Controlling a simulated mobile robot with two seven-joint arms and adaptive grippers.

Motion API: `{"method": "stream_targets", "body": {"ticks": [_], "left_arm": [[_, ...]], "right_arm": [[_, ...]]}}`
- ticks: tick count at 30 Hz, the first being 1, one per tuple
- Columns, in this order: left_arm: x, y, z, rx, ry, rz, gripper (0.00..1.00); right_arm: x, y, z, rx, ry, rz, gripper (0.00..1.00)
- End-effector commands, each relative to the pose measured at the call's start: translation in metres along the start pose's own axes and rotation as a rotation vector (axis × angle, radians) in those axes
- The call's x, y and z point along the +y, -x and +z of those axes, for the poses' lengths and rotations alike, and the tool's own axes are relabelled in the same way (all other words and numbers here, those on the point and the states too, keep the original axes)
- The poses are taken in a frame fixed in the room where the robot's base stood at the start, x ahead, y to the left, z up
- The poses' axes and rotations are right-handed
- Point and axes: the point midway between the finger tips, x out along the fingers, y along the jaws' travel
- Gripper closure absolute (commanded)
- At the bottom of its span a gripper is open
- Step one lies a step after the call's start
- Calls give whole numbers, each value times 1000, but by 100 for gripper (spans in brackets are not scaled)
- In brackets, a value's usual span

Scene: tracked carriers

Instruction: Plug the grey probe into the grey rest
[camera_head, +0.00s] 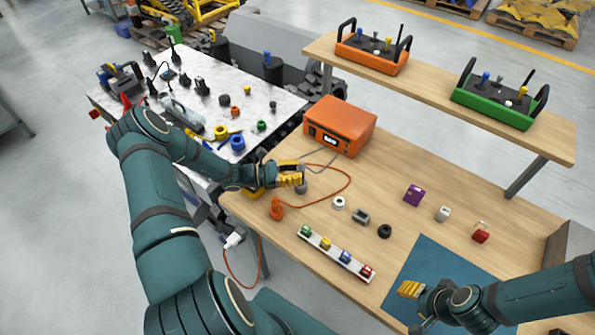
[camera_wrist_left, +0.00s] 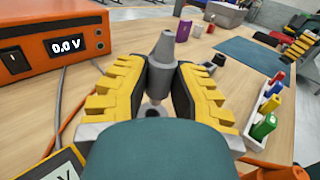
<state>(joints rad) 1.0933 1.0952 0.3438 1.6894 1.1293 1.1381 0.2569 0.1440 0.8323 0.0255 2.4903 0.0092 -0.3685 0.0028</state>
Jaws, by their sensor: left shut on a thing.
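The grey probe (camera_wrist_left: 162,52) stands between the yellow fingers of my left gripper (camera_head: 302,175), tapered end up, in the left wrist view. My left gripper is shut on it, just in front of the orange meter. In the head view the fingers hide most of it; a grey rounded part (camera_head: 301,188) shows just below them. I cannot tell whether this part is the probe's lower end or the grey rest, or whether the two are joined. A grey cable runs from the meter towards the probe. My right gripper (camera_head: 409,289) is over the blue mat; its opening is unclear.
The orange meter (camera_head: 340,125) stands behind, reading 0.0 V in the wrist view. An orange piece (camera_head: 277,209) with a red cable is nearby.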

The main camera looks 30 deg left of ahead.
Motion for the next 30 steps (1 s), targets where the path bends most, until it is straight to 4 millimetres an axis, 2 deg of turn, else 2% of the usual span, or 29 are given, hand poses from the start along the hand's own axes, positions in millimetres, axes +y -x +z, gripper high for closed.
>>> {"method": "stream_targets", "body": {"ticks": [8,30], "left_arm": [[0,0,-6,0,0,0,100],[0,0,0,0,0,0,100]], "right_arm": [[2,-5,1,0,0,0,53],[0,0,0,0,0,0,53]]}}
